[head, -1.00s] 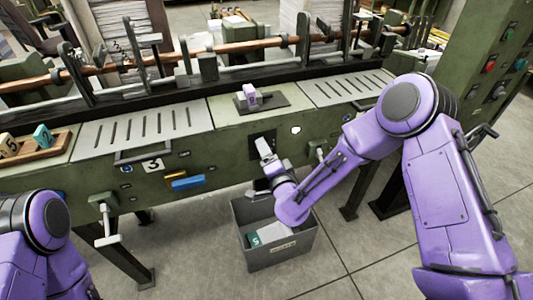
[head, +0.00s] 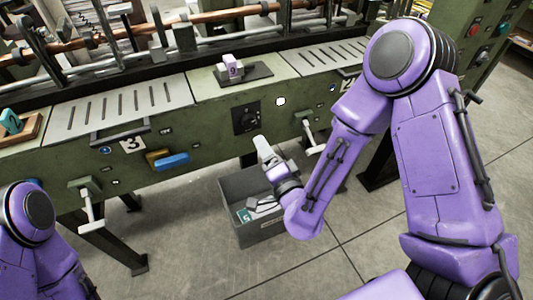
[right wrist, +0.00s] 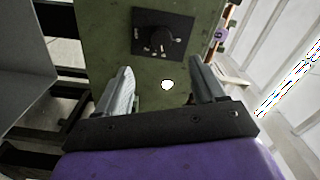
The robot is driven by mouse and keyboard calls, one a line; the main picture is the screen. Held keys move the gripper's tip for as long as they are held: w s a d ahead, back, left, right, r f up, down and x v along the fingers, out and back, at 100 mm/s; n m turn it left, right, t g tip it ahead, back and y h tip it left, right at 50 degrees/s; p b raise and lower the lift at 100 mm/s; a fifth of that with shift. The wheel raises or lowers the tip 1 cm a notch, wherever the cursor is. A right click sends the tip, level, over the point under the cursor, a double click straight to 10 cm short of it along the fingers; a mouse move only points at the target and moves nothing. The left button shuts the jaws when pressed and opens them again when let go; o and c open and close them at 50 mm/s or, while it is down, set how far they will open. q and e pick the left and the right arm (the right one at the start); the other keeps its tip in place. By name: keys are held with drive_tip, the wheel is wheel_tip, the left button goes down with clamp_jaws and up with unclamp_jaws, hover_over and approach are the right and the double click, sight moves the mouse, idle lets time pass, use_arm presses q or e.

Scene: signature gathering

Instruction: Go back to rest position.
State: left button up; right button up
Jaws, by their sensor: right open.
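My right gripper (head: 264,150) is in front of the green machine (head: 195,130), above the back edge of a grey bin. In the right wrist view its two fingers (right wrist: 160,85) are apart with nothing between them. Beyond them is the machine's front with a black dial plate (right wrist: 163,38), which also shows in the head view (head: 246,117). My left arm shows only at the lower left of the head view, and its gripper is out of view.
The grey bin (head: 265,229) on the floor holds a teal-numbered block (head: 244,215) and pale items. A purple-white block (head: 232,65) sits on a dark plate on the machine. Lever handles (head: 92,205) stick out from its front. A wooden tray (head: 22,132) is at far left.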

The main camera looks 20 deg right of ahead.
idle(0.3)
drive_tip(key=s+d+f+n+g+h, duration=0.1)
drive_tip(key=s+d+f+n+g, duration=0.3)
drive_tip(key=f, duration=0.5)
drive_tip(key=s+d+f+n+g+h, duration=0.1)
drive_tip(key=s+d+f+n+g, duration=0.1)
drive_tip(key=s+f+g, duration=0.55)
drive_tip(key=s+d+f+g+h, duration=0.1)
drive_tip(key=s+d+f, duration=0.2)
drive_tip(key=s+f, duration=0.2)
drive_tip(key=s+d+f+g+h, duration=0.1)
drive_tip(key=s+d+f, duration=0.3)
drive_tip(key=s, duration=0.6)
drive_tip(key=shift+f+n+g+p, duration=0.3)
drive_tip(key=shift+f+n+g, duration=0.1)
drive_tip(key=shift+f+g, duration=0.2)
